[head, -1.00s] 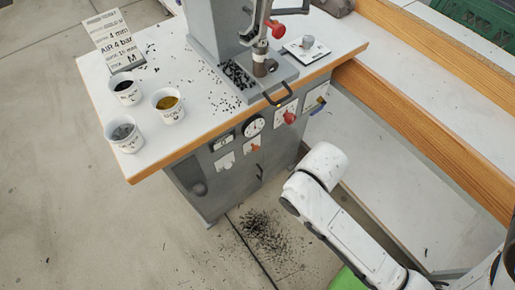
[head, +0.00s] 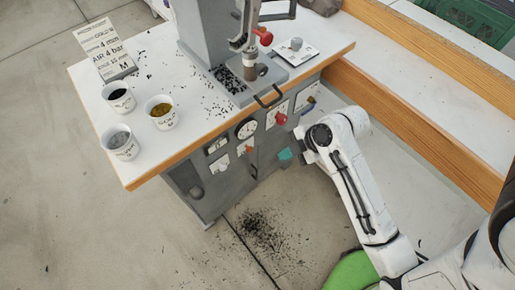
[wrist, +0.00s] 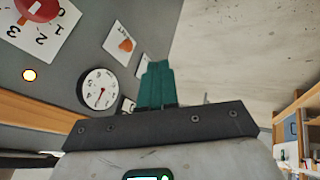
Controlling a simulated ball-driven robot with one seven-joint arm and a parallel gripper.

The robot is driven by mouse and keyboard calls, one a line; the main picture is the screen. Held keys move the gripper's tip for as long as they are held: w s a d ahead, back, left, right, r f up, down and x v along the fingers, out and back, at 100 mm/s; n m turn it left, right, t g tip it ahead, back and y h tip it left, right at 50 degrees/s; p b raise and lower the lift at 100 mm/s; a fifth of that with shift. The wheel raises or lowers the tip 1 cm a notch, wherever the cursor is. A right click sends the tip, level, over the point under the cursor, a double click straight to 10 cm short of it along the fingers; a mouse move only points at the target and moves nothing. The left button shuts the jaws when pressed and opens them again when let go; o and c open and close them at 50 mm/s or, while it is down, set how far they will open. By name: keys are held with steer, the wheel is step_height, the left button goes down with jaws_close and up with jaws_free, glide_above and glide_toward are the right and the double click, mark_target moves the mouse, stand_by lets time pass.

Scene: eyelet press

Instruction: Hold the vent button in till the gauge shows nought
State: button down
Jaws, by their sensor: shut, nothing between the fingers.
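My gripper (head: 285,154) has teal fingers, shut and empty, just in front of the grey press cabinet's front panel. In the wrist view the fingers (wrist: 157,82) point towards the panel; I cannot tell whether they touch it. The round white gauge (head: 247,129) is on that panel, up and left of my fingers in the head view. It also shows in the wrist view (wrist: 100,88), left of the fingers, with a needle too small to read surely. I cannot pick out the vent button; my fingers may hide it.
A red knob (head: 280,118) on a numbered plate and a small orange-red part (wrist: 125,44) are on the panel. A black handle (head: 268,97) juts from the bench edge. Wooden beams (head: 430,124) run at right.

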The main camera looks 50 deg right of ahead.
mark_target(248, 148)
steer(key=shift+w+d+r+n+t, duration=0.35)
steer(key=shift+d+n, duration=0.1)
steer(key=shift+n, duration=0.15)
steer(key=w+a+f, duration=0.1)
steer(key=w+f, duration=0.7)
steer(key=w, duration=0.1)
steer(key=shift+a+f, duration=0.15)
steer(key=shift+a, duration=0.2)
steer(key=shift+w, duration=0.1)
